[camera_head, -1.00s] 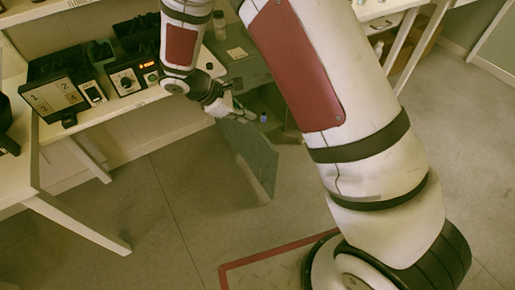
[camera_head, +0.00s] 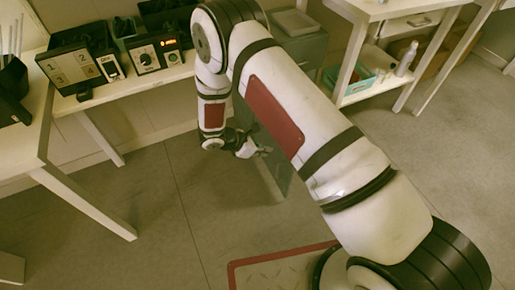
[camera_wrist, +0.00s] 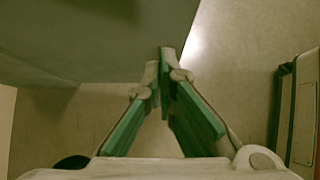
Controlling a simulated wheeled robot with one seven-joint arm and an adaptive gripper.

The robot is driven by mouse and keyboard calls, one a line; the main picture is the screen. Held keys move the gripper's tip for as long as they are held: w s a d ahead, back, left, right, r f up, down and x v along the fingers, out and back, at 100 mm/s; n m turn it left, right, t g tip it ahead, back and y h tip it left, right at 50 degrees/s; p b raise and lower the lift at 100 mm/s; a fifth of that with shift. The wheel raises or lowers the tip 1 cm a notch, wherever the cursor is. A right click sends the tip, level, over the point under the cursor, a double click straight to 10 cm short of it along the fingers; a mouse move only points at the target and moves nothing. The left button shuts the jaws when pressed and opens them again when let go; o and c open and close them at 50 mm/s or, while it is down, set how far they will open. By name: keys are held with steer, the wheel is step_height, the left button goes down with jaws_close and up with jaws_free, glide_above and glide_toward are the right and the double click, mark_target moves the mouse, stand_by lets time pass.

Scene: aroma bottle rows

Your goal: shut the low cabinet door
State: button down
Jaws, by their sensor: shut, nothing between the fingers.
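In the wrist view the door (camera_wrist: 90,45) appears as a broad flat grey panel across the upper left. My gripper (camera_head: 264,151) is low, beside the door's face. It also shows in the wrist view (camera_wrist: 163,66), fingers together and empty, tips by the panel's edge. I cannot tell whether they touch it.
A bench with a dial box (camera_head: 148,56) and a numbered board (camera_head: 70,68) is at the back left. A white table (camera_head: 22,130) stands at the left. A shelf at the right holds a teal basket (camera_head: 350,80) and a bottle (camera_head: 405,60).

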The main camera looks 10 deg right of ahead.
steer(key=w+d+f+b, duration=0.1)
steer(key=d+f, duration=0.1)
steer(key=d, duration=0.4)
steer(key=shift+w+f, duration=0.15)
steer(key=shift+w, duration=0.15)
steer(key=shift+d, duration=0.1)
steer(key=shift+w+d, duration=0.1)
